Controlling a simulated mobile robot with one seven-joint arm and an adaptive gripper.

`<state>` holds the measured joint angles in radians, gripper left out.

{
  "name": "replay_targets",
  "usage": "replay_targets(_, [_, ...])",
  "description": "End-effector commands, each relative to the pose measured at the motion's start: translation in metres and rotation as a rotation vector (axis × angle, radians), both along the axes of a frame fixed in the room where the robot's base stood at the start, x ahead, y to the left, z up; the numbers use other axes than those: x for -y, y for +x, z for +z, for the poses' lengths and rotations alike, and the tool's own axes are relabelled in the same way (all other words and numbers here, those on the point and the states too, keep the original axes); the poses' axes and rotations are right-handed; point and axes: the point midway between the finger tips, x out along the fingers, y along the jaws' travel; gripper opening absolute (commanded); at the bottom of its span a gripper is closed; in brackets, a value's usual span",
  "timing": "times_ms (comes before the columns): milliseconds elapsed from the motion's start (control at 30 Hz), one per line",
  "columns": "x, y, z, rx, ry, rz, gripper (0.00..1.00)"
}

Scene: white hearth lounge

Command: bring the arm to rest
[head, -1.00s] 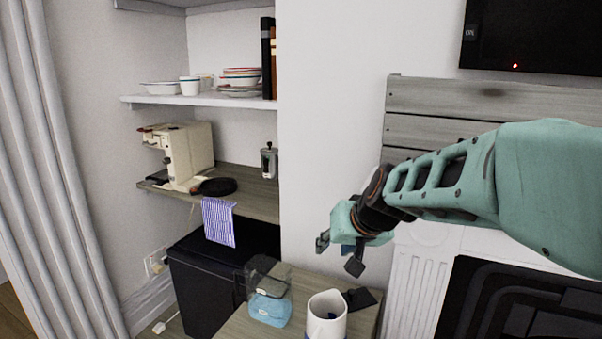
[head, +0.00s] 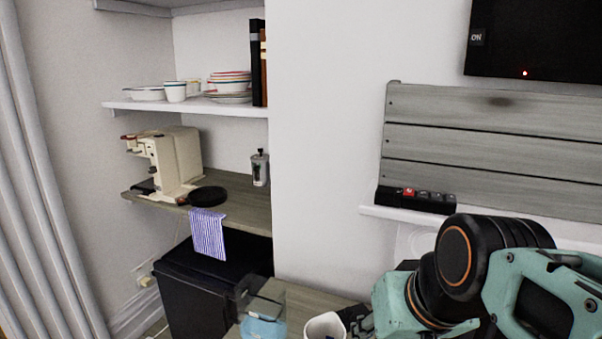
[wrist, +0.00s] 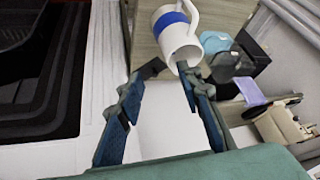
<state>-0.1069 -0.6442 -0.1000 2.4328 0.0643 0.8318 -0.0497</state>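My arm fills the lower right of the head view, folded closer than before, and hides most of my gripper there. In the wrist view my gripper (wrist: 169,68) is open, its two blue-padded fingers apart with nothing between them. A white mug with a blue band (wrist: 176,36) shows beyond the fingertips; its lower edge overlaps the right fingertip in the picture, and I cannot tell whether they touch. The mug's rim (head: 325,326) also shows at the bottom of the head view, left of my arm.
A wooden surface (head: 300,300) holds the mug and a blue-and-clear container (head: 262,325). A white ledge (head: 385,213) with a black power strip (head: 416,200) is just above my arm. Left are a shelf with a coffee machine (head: 170,160), a dark pan (head: 208,196) and dishes (head: 230,85).

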Motion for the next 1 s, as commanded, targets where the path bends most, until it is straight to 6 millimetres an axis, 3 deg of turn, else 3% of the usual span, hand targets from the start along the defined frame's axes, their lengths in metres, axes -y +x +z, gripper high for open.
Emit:
replay_targets(133, [0.022, -0.041, -0.01, -0.025, -0.11, -0.065, 0.33])
replay_targets(200, [0.02, -0.038, 0.016, -0.028, -0.103, -0.058, 0.33])
replay_targets(367, [0.019, -0.038, 0.05, -0.029, -0.101, -0.056, 0.33])
replay_targets(800, [0.019, -0.037, 0.163, -0.028, -0.099, -0.054, 0.33])
replay_targets(1000, [0.019, -0.037, 0.197, -0.028, -0.099, -0.054, 0.33])
